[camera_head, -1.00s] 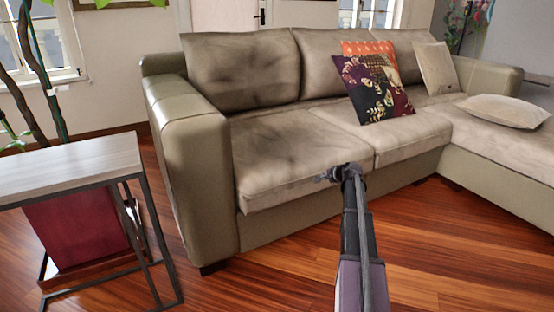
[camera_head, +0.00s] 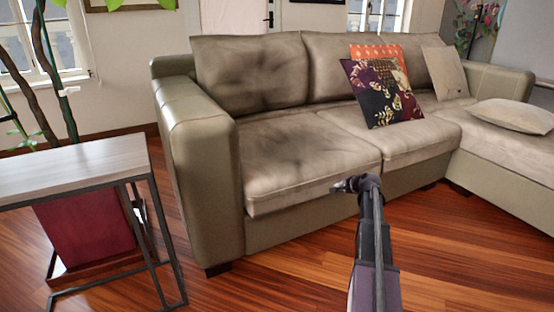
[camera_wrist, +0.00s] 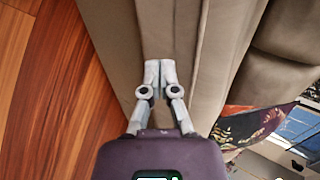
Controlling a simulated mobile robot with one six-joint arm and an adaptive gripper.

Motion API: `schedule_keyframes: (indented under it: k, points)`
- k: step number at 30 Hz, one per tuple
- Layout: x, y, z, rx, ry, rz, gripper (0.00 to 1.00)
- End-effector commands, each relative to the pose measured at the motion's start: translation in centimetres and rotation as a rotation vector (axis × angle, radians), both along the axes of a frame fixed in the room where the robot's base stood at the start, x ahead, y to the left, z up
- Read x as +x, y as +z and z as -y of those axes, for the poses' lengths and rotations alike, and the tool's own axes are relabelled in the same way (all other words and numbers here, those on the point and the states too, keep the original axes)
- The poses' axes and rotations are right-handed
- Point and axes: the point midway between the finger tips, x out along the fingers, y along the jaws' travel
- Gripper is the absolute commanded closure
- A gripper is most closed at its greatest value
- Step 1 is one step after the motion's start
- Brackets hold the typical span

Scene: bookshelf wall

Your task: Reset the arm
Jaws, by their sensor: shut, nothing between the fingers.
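My gripper (camera_head: 342,186) is at the end of my extended arm, in front of the sofa (camera_head: 307,160) in the head view. In the wrist view my gripper (camera_wrist: 159,70) shows both grey fingers together with nothing between them. The sofa's front edge and seat fill the middle of the wrist view (camera_wrist: 215,50). I cannot tell the exact gap between the fingertips and the sofa.
Patterned cushions (camera_head: 382,92) and a pale cushion (camera_head: 510,116) lie on the sofa. Wooden floor (camera_head: 300,275) is open in front of the sofa.

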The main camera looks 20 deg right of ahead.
Motion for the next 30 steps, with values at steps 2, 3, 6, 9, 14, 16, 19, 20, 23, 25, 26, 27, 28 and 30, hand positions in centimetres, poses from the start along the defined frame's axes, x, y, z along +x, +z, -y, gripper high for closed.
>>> schedule_keyframes:
  k: [2,3,6,9,14,16,19,20,23,25,26,27,28,30]
  points:
    - [0.0,0.0,0.0,0.0,0.0,0.0,1.0]
    - [0.0,0.0,0.0,0.0,0.0,0.0,1.0]
    - [0.0,0.1,-0.1,-0.001,0.002,-0.001,1.0]
    - [0.0,0.3,-1.0,-0.009,0.019,-0.01,1.0]
    - [-0.2,1.0,-4.6,-0.049,0.094,-0.05,1.0]
    - [-0.5,1.4,-7.0,-0.076,0.146,-0.078,1.0]
    - [-1.1,2.1,-11.0,-0.127,0.239,-0.127,1.0]
    - [-1.3,2.4,-12.3,-0.144,0.269,-0.143,1.0]
    - [-2.4,3.1,-16.6,-0.202,0.374,-0.199,1.0]
    - [-3.4,3.5,-19.5,-0.243,0.45,-0.237,1.0]
    - [-3.8,3.8,-20.7,-0.262,0.481,-0.253,1.0]
    - [-4.4,4.1,-22.2,-0.285,0.524,-0.275,1.0]
    - [-4.9,4.3,-23.3,-0.302,0.554,-0.29,1.0]
    - [-6.2,4.8,-25.8,-0.343,0.628,-0.328,1.0]
